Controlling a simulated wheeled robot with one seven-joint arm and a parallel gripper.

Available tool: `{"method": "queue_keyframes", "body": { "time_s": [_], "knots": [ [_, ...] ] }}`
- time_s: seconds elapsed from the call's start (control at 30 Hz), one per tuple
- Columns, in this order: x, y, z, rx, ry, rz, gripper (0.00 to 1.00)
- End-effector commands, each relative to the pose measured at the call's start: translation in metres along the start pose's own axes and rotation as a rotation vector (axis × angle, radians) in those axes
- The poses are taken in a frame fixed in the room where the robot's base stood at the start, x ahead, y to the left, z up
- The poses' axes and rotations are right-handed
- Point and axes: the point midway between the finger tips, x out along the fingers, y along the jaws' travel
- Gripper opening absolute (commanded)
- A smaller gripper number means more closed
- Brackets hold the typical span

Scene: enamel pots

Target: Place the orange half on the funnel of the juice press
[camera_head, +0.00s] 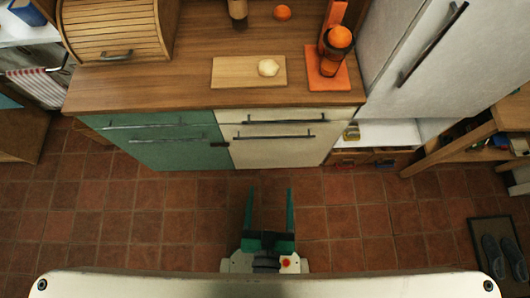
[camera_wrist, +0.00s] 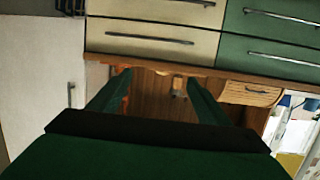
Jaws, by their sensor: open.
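The juice press (camera_head: 328,68) stands on the counter at the right, with an orange base and upright and a dark middle. A rounded orange piece (camera_head: 340,37) sits at its top; I cannot tell whether it is a half or a whole fruit, and the funnel beneath is hidden. Another orange fruit (camera_head: 282,12) lies at the back of the counter. My gripper (camera_head: 270,190) is open and empty, out over the floor in front of the cabinets, well apart from the press. In the wrist view my gripper (camera_wrist: 158,84) shows two spread green fingers with nothing between them.
A cutting board (camera_head: 235,73) carries a pale round item (camera_head: 268,67). A brown bottle (camera_head: 238,10) stands behind it. A wooden roll-top box (camera_head: 112,30) is at the left, a white fridge (camera_head: 425,55) at the right. The tiled floor before the cabinets is clear.

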Motion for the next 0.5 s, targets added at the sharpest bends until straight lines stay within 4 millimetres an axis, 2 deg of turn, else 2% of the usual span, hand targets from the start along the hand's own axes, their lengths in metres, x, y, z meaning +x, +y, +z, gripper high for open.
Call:
{"method": "queue_keyframes", "body": {
  "time_s": [0.03,0.2,0.5],
  "knots": [
    [-0.014,-0.004,0.004,-0.010,-0.009,-0.017,0.71],
    [-0.040,-0.010,0.004,-0.027,-0.006,-0.048,0.71],
    [-0.045,-0.011,0.003,-0.029,-0.003,-0.055,0.71]
  ]
}}
